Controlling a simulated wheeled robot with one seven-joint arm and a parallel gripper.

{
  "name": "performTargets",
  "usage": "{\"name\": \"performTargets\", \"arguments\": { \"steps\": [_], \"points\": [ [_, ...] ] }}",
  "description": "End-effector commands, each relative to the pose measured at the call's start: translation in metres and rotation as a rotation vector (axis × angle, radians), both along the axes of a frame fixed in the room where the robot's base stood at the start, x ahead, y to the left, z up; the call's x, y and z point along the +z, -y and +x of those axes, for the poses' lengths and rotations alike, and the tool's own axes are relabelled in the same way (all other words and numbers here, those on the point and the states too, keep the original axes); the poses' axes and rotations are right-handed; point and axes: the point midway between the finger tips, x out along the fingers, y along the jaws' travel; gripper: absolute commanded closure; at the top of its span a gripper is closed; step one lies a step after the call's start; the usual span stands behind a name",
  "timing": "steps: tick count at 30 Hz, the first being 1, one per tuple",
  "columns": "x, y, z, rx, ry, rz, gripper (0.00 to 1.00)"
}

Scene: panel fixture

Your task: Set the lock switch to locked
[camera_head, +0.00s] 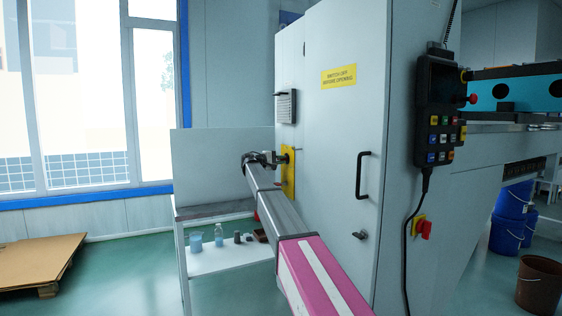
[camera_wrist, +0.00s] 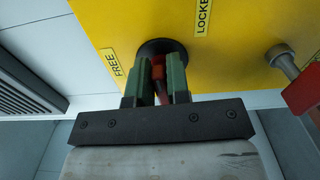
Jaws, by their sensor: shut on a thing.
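The lock switch has a red handle (camera_wrist: 158,72) on a round black base (camera_wrist: 162,47), mounted on a yellow plate (camera_wrist: 235,60). A FREE label (camera_wrist: 115,62) is left of the base and a LOCKED label (camera_wrist: 203,15) is above it to the right. My gripper (camera_wrist: 160,85) is shut on the red handle, with one green finger on each side of it. The fingers hide part of the handle, so I cannot tell its exact setting. In the head view my gripper (camera_head: 278,158) is at the yellow plate (camera_head: 289,180) on the cabinet's side.
A metal pin (camera_wrist: 281,57) and a red part (camera_wrist: 302,90) are close on the right in the wrist view. A grey vent (camera_head: 286,106) is above the plate. The cabinet (camera_head: 335,130) has a black door handle (camera_head: 361,175). A low shelf (camera_head: 215,262) holds small containers.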

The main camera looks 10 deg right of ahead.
Motion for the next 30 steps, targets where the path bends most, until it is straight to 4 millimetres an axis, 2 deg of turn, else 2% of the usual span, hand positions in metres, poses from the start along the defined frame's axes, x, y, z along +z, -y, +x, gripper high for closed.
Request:
{"name": "performTargets", "arguments": {
  "steps": [9, 22, 23, 24, 30],
  "points": [
    [-0.0018, -0.0006, -0.0012, -0.001, 0.072, 0.025, 1.00],
    [-0.0021, -0.0006, -0.0012, -0.001, 0.077, 0.027, 1.00],
    [-0.0021, -0.0006, -0.0012, -0.001, 0.076, 0.027, 0.73],
    [-0.0021, -0.0006, -0.0012, -0.001, 0.076, 0.027, 0.62],
    [-0.0016, -0.0002, -0.0007, -0.001, 0.077, 0.026, 0.62]
  ]
}}
